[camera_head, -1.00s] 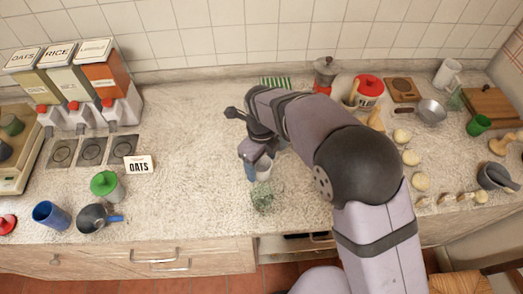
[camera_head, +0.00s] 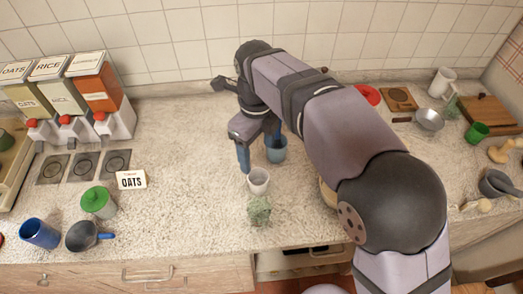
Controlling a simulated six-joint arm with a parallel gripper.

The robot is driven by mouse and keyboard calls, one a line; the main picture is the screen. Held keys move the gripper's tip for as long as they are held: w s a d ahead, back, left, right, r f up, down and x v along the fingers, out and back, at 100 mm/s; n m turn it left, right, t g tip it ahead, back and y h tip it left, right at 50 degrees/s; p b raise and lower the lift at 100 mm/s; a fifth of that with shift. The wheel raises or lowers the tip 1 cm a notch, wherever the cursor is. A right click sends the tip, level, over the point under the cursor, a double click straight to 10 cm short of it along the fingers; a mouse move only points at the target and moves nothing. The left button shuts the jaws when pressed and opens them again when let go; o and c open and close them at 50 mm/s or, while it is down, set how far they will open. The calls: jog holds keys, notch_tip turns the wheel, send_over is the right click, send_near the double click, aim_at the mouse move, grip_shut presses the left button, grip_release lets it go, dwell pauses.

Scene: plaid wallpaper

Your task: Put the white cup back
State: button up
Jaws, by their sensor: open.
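The white cup (camera_head: 258,183) stands upright on the counter, near the middle of the view. My gripper (camera_head: 258,158) is open, its two blue fingers pointing down just behind the cup, with nothing visible between them. It looks apart from the cup, though the exact gap is hard to judge. My arm hides much of the counter to the right.
A greenish glass (camera_head: 260,211) stands just in front of the white cup. The counter between card and gripper is clear.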

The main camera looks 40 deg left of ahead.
jog(key=shift+w, duration=0.1)
jog(key=w+d+f+n, duration=0.1)
jog(key=w+d+n, duration=0.35)
jog(key=d, duration=0.75)
jog(key=w+d+f+n, duration=0.25)
jog(key=w+d, duration=0.25)
jog(key=d, duration=0.6)
jog(key=s+d+f+n, duration=0.2)
jog(key=s+d+n, duration=0.3)
jog(key=d, duration=0.5)
jog(key=s+d+f+n, duration=0.3)
jog(key=s+d+n, duration=0.1)
jog(key=d, duration=0.7)
jog(key=shift+s+n, duration=0.4)
jog(key=shift+n, duration=0.3)
